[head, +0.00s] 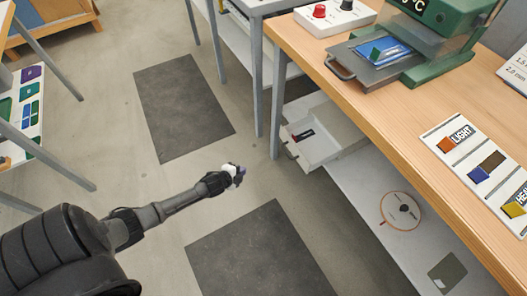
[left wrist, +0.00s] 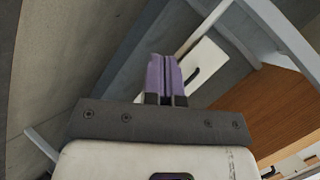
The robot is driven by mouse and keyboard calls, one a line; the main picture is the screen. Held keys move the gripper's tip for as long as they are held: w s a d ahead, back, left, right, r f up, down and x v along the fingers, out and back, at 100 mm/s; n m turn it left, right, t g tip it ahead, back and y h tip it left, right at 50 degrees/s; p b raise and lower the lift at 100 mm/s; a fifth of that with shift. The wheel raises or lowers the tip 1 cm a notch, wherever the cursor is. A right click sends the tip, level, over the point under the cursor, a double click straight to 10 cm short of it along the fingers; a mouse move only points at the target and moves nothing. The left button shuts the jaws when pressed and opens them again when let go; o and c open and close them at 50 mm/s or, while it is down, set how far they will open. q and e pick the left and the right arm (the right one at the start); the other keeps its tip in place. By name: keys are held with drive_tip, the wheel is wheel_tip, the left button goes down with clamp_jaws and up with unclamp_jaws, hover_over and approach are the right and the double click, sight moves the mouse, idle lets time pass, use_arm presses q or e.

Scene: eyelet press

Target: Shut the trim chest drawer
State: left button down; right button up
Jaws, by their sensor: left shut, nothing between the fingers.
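The pale drawer (head: 325,148) stands pulled out below the wooden bench top, above the white lower shelf. My right gripper is not in view.
A bench leg (head: 278,100) stands just behind the drawer. A green press (head: 440,45) and a label board (head: 482,165) are on the wooden bench top (head: 400,118). Floor with dark mats (head: 262,255) is clear around my left arm.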

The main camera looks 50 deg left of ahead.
use_arm(q)
drive_tip(key=w+d+r+m+t+h, duration=0.1)
drive_tip(key=d+r+m+t+h, duration=0.35)
drive_tip(key=m, duration=0.25)
drive_tip(key=r+b+x, duration=0.2)
drive_tip(key=b+x, duration=0.4)
drive_tip(key=x, duration=0.7)
drive_tip(key=shift+w+m, duration=0.3)
drive_tip(key=shift+w, duration=0.25)
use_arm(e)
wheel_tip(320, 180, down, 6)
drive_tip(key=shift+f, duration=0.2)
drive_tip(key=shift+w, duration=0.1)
